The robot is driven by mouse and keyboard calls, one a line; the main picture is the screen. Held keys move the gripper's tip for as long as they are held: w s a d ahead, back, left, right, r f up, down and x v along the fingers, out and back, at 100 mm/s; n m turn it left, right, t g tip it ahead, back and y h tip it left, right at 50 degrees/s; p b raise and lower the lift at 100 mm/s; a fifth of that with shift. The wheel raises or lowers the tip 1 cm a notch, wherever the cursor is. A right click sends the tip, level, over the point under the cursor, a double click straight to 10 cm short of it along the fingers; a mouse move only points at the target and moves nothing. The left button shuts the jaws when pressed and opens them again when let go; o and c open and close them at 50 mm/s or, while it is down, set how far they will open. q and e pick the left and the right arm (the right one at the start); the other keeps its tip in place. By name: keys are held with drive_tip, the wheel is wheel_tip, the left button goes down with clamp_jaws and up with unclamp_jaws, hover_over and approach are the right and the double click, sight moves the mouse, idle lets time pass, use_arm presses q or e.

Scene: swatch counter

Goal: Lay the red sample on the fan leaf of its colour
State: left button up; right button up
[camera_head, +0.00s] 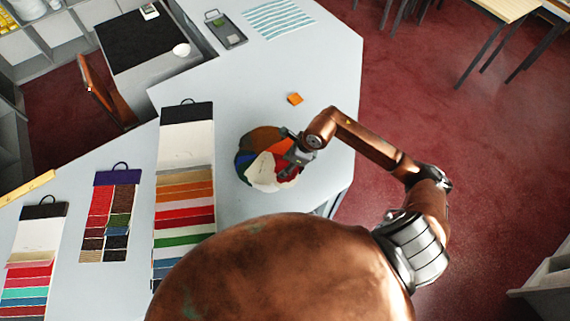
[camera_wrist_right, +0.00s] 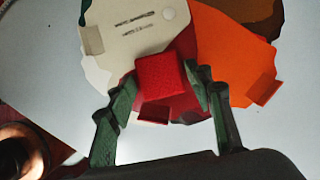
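The red sample (camera_wrist_right: 160,84) is a small red block between the fingers of my right gripper (camera_wrist_right: 162,88), which also shows in the head view (camera_head: 291,158). Both fingers appear to touch its sides. The colour fan (camera_head: 245,165) lies on the counter below the gripper, its leaves spread. The red leaf (camera_wrist_right: 155,113) shows partly behind the block, between the cream leaf (camera_wrist_right: 125,45) and the orange leaf (camera_wrist_right: 230,60). I cannot tell whether the block touches the leaf. In the head view the gripper hides the block. My left gripper is not in view.
An orange sample (camera_head: 295,99) lies alone beyond the fan. Large swatch cards (camera_head: 185,150) lie to its left. A dark tray (camera_head: 226,30) and a striped cloth (camera_head: 277,18) lie at the back. The counter around the orange sample is clear.

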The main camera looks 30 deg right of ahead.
drive_tip(key=shift+o, duration=0.8)
drive_tip(key=shift+r, duration=0.15)
drive_tip(key=shift+d+r, duration=0.1)
drive_tip(key=shift+r, duration=0.15)
drive_tip(key=b+v, duration=0.2)
drive_tip(key=v, duration=0.9)
drive_tip(key=shift+r, duration=0.2)
drive_tip(key=shift+s, duration=0.15)
